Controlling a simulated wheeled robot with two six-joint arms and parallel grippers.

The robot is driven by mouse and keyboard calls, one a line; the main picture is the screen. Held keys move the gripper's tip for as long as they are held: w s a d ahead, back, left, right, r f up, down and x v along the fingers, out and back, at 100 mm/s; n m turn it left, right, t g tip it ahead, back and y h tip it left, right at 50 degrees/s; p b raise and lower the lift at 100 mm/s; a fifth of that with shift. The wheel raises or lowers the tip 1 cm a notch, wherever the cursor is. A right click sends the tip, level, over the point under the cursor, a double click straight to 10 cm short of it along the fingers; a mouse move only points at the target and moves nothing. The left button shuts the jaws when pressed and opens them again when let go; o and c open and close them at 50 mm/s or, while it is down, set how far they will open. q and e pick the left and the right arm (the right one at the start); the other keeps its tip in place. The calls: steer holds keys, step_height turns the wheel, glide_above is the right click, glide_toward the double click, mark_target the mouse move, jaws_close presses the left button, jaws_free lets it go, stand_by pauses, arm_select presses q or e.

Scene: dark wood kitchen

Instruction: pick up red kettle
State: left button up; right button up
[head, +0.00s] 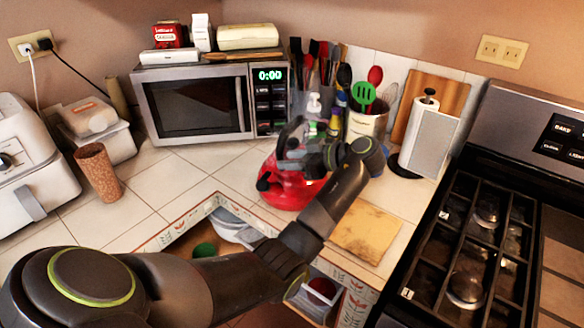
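The red kettle (293,190) stands on the white tiled counter, in front of the microwave and left of the utensil pot. My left arm reaches in from the lower left, and its gripper (300,150) is at the top of the kettle, by the kettle's dark handle. The gripper and wrist hide part of the kettle's lid and handle. Whether the fingers are closed around the handle is too small and overlapped to tell. My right gripper does not show.
A microwave (195,105) stands behind. A utensil pot (367,123) and a paper towel roll (426,140) are to the right, then the stove (470,240). A yellow cutting board (362,230) lies in front. A cork-coloured cup (97,172) stands left. An open drawer (180,249) is below the counter.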

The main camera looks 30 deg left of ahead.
mark_target(277, 160)
arm_select(q)
steer(key=shift+a+p, duration=0.3)
steer(key=shift+a, duration=0.1)
steer(key=p+x, duration=0.1)
steer(key=x, duration=0.2)
steer(key=shift+a+f+p, duration=0.15)
steer(key=shift+p, duration=0.2)
steer(key=shift+s+a+f, duration=0.1)
steer(key=shift+a+f, duration=0.05)
steer(key=shift+a, duration=0.05)
steer(key=shift+f, duration=0.2)
steer(key=shift+a+f, duration=0.1)
steer(key=c, duration=0.7)
jaws_close()
steer(key=shift+f, duration=0.15)
steer(key=shift+r, duration=0.25)
